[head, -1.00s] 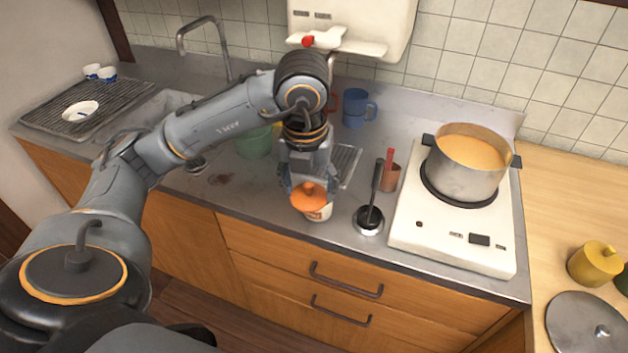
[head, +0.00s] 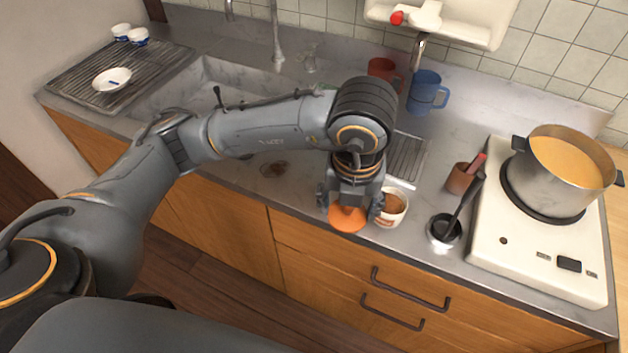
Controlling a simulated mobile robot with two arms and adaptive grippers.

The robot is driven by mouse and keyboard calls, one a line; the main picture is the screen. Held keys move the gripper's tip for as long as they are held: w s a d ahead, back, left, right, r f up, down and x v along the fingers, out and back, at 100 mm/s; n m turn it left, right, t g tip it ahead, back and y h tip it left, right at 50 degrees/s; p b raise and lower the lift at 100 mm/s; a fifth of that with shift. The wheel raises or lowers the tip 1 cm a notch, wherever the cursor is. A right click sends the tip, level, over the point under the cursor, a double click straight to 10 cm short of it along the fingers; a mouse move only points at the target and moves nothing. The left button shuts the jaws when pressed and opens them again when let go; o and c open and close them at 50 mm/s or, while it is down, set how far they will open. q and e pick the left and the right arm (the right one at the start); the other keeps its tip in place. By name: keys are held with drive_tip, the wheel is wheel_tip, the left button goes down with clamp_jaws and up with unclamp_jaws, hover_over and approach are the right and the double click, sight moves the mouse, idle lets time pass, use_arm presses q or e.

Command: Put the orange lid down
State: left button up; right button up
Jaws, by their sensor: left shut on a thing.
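The orange lid (head: 347,219) is held by my left gripper (head: 349,205), which comes down over the front edge of the steel counter. The gripper is shut on the lid, and its fingers hide part of it. Just right of the lid stands an open white cup (head: 391,208) with brown contents showing inside. The lid is beside the cup, not on it. I cannot tell whether the lid touches the counter. My right gripper is not in view.
A ladle in a dark rest (head: 443,230) and a brown holder (head: 462,178) stand right of the cup. Farther right is a stove (head: 486,238) with a pot (head: 550,185) of orange soup. A blue mug (head: 425,92) and red mug (head: 382,72) stand behind. Left of the gripper, the counter is mostly clear.

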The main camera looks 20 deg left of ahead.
use_arm(q)
drive_tip(key=w+a+f+p, duration=0.1)
drive_tip(key=w+f, duration=0.2)
drive_tip(key=w+a+f+p, duration=0.1)
drive_tip(key=w+a+f, duration=0.1)
drive_tip(key=w+f, duration=0.1)
drive_tip(key=w+a+f, duration=0.2)
drive_tip(key=w+f, duration=0.1)
drive_tip(key=w, duration=0.2)
drive_tip(key=shift+w+a+p, duration=0.1)
drive_tip(key=shift+p, duration=0.3)
wheel_tip(320, 180, down, 3)
drive_tip(key=shift+w+a+p, duration=0.1)
drive_tip(key=shift+w+p, duration=0.05)
drive_tip(key=shift+p, duration=0.65)
drive_tip(key=shift+f, duration=0.5)
drive_tip(key=o, duration=0.8)
drive_tip(key=shift+r, duration=0.1)
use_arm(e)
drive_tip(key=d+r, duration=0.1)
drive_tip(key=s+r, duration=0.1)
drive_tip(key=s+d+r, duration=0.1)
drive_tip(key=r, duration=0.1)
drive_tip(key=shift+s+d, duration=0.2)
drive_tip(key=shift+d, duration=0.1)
